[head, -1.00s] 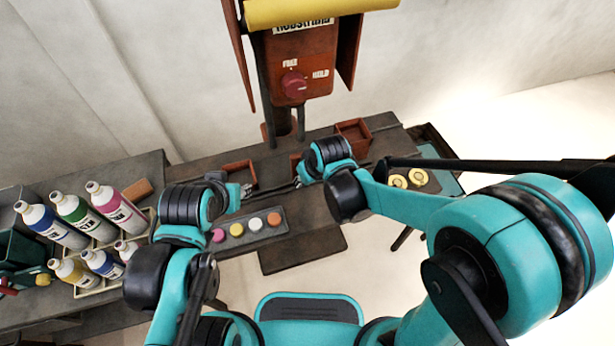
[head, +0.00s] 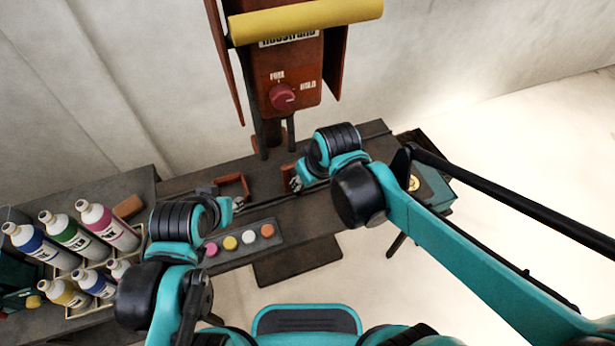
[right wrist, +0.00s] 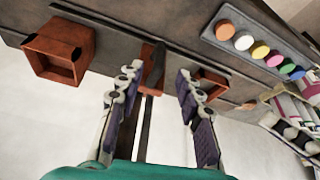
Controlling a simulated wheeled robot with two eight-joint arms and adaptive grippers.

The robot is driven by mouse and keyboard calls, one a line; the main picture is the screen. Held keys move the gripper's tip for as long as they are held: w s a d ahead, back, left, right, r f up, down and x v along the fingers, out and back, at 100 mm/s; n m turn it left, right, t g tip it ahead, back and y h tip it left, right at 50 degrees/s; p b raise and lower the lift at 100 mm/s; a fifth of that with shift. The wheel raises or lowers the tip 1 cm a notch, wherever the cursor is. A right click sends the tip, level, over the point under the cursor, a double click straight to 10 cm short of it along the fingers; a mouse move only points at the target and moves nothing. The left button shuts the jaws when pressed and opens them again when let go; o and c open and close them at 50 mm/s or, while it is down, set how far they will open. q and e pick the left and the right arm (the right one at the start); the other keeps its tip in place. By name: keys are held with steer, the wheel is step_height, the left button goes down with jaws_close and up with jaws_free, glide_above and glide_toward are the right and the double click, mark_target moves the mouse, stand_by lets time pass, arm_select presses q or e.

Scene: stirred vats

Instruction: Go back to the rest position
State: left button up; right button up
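My right gripper (right wrist: 157,78) is open in the right wrist view, its two padded fingers apart with nothing held between them. In the head view its wrist hangs over the back of the dark bench, beside the column of the red machine, and the fingers are mostly hidden. My left gripper (head: 236,208) is low over the bench, near a small red box (head: 233,186) and the row of coloured discs. Its fingers are too small and covered to tell whether they are open.
The red machine (head: 290,85) with a dial and yellow roller stands behind the bench (head: 330,215). A tray (head: 275,237) holds several coloured discs. Several paint bottles (head: 108,228) stand at the left. A teal box (head: 436,192) is at the right. The pale floor in front is open.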

steer(key=shift+v, duration=0.8)
steer(key=shift+d, duration=0.1)
steer(key=s+d+m+t+h, duration=0.1)
steer(key=s+d+m, duration=0.2)
steer(key=d, duration=0.5)
steer(key=s+d+m+t+h, duration=0.1)
steer(key=s+d+m+t, duration=0.1)
steer(key=d, duration=0.7)
steer(key=shift+s+r+m, duration=0.35)
steer(key=shift+s+m, duration=0.25)
steer(key=shift+s, duration=0.35)
